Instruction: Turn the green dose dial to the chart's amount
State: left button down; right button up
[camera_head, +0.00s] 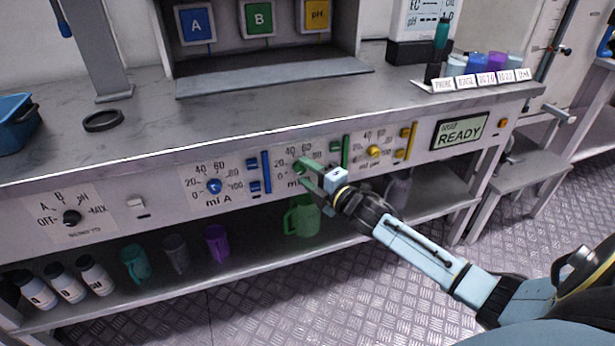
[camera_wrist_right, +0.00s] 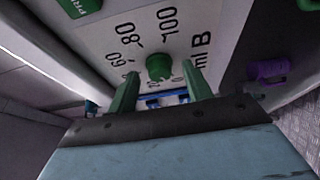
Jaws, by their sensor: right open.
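The green dose dial (camera_head: 298,170) is on the front panel of the bench, on the scale marked ml B. In the right wrist view the round green dial (camera_wrist_right: 159,66) is near the numbers 60, 80 and 100. My right gripper (camera_head: 309,172) reaches the panel there. Its green fingers (camera_wrist_right: 163,80) are open, one on each side of the dial, with gaps visible on both sides. I cannot tell where the dial's pointer is. A white printed sheet (camera_head: 426,16) at the back right has only partly legible text. My left gripper is not in view.
A blue dial (camera_head: 214,186) is to the left and a yellow dial (camera_head: 373,151) to the right. Green levers (camera_head: 346,150) are close beside my gripper. A screen (camera_head: 460,130) reads READY. A green jug (camera_head: 302,217) stands on the shelf below.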

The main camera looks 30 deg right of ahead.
jog(key=shift+w, duration=0.1)
jog(key=shift+c, duration=0.3)
jog(key=c, duration=0.9)
